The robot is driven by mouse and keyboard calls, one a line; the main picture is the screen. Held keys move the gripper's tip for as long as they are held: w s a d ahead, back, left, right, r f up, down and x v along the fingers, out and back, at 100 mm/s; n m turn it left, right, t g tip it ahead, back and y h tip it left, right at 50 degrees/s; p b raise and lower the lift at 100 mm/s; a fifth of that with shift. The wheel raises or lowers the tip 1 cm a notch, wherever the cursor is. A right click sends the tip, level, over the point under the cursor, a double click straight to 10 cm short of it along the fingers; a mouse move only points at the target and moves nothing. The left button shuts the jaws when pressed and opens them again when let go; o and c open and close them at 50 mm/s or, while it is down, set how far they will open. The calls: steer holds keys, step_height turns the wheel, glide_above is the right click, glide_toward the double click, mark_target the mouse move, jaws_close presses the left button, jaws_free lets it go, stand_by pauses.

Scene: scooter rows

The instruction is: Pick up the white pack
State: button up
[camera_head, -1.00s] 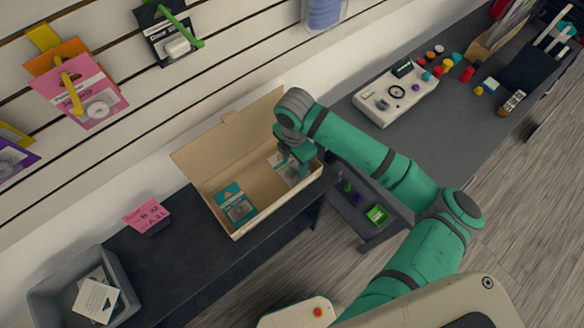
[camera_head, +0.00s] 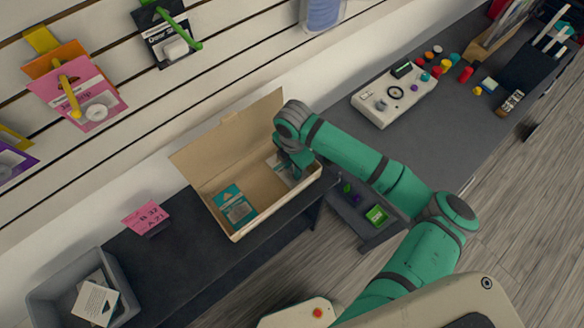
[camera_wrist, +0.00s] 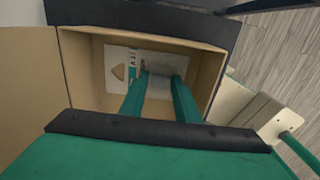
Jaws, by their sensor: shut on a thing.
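The white pack (camera_head: 273,163) lies in the right part of an open cardboard box, partly hidden behind my gripper in the head view. The wrist view shows its white card (camera_wrist: 117,65) with a triangular hole and a teal strip at the left finger. My gripper (camera_wrist: 161,76) reaches down into the box with its two fingers shut on the white pack. In the head view my gripper (camera_head: 299,170) hides the grip itself. The pack is still low inside the box; I cannot tell whether it touches the floor.
The cardboard box (camera_head: 262,219) has its lid raised at the back and stands on a dark bench. A teal pack (camera_head: 235,206) lies in its left part. A pink sign (camera_head: 145,217) and a grey bin (camera_head: 48,285) are further left. A control panel (camera_head: 393,95) is right.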

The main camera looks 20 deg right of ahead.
step_height(320, 180, up, 10)
stand_by(0.5)
stand_by(0.7)
